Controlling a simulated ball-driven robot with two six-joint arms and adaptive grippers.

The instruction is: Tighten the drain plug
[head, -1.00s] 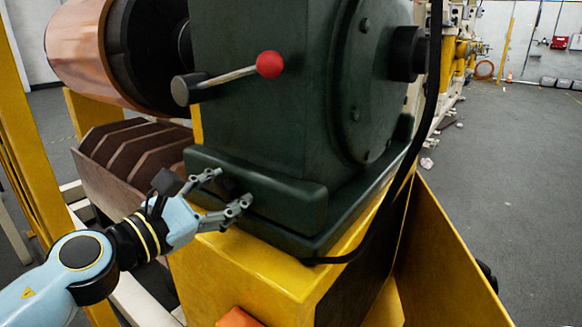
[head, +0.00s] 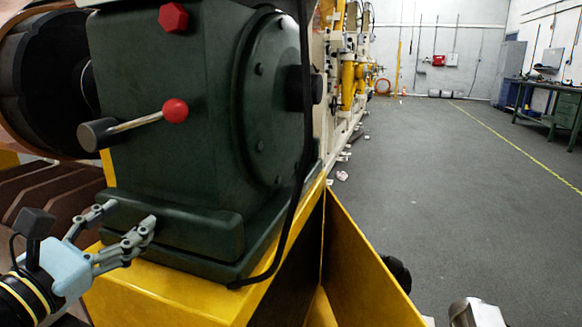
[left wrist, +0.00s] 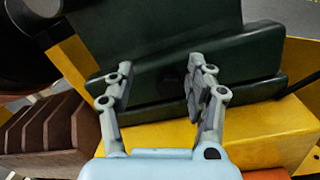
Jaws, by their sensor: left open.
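The dark green gearbox (head: 190,90) stands on a yellow base (head: 150,298). A small dark plug (left wrist: 171,76) shows faintly low on the gearbox's front in the left wrist view, between my fingers. In the head view I cannot make the plug out clearly. My left gripper (head: 130,215) is open and empty in front of the gearbox's lower ledge. In the left wrist view the fingers (left wrist: 160,70) lie on either side of the plug, apart from each other; I cannot tell whether they touch anything. My right gripper is not in view.
A red hex cap (head: 173,17) sits higher up. A black cable (head: 298,150) runs down the gearbox's right side. A yellow sheet (head: 365,275) stands right of the base. Open grey floor (head: 470,200) lies beyond.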

